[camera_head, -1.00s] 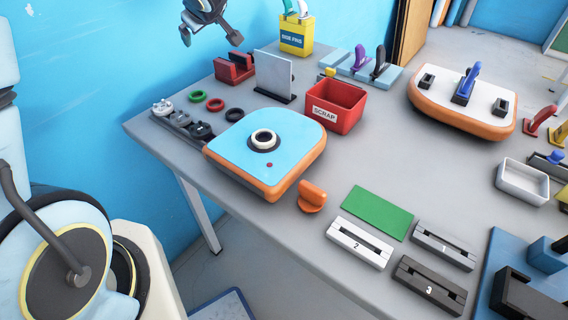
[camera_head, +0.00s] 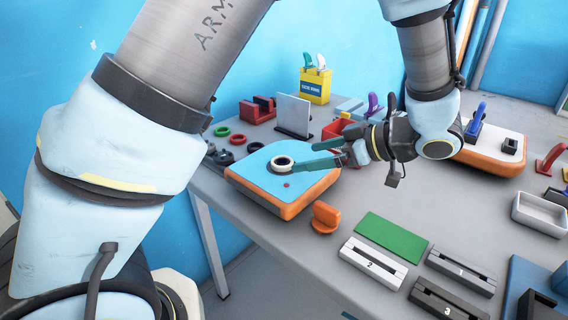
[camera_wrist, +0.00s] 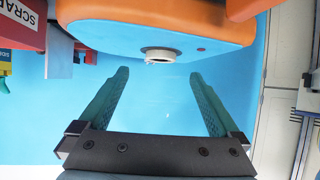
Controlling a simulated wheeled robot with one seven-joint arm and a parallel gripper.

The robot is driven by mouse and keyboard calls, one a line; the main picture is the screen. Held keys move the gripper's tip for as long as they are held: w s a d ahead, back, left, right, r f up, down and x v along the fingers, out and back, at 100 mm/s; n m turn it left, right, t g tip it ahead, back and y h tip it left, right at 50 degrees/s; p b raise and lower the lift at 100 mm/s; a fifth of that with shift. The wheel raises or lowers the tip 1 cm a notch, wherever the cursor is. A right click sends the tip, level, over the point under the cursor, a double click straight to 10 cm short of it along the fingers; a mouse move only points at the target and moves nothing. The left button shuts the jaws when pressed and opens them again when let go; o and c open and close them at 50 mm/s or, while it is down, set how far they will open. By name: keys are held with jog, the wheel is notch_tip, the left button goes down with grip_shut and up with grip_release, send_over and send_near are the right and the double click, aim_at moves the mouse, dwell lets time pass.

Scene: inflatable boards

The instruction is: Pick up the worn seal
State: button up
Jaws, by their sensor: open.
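A cream ring (camera_head: 283,161), which looks like the worn seal, sits in a dark round fitting on the blue top of an orange-edged board section (camera_head: 262,180). In the wrist view the ring (camera_wrist: 160,54) shows beyond the fingertips, roughly centred between them, under the board's edge as pictured. My gripper (camera_head: 308,157) has two green fingers and reaches in from the right, just beside the ring. In the wrist view my gripper (camera_wrist: 160,75) has its fingers wide apart with nothing between them. Whether the ring is worn cannot be told.
Green (camera_head: 222,131), red (camera_head: 238,139) and black (camera_head: 254,147) rings lie left of the upright grey plate (camera_head: 293,116). The red scrap bin (camera_head: 341,128) is partly behind my gripper. An orange knob-like piece (camera_head: 325,217) and a green mat (camera_head: 391,238) are in front.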

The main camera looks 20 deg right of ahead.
aim_at(277, 162)
jog(key=shift+p+x, duration=0.75)
jog(key=shift+x, duration=2.4)
jog(key=shift+a+r, duration=0.1)
jog(key=shift+c, duration=0.2)
jog(key=c, duration=1.4)
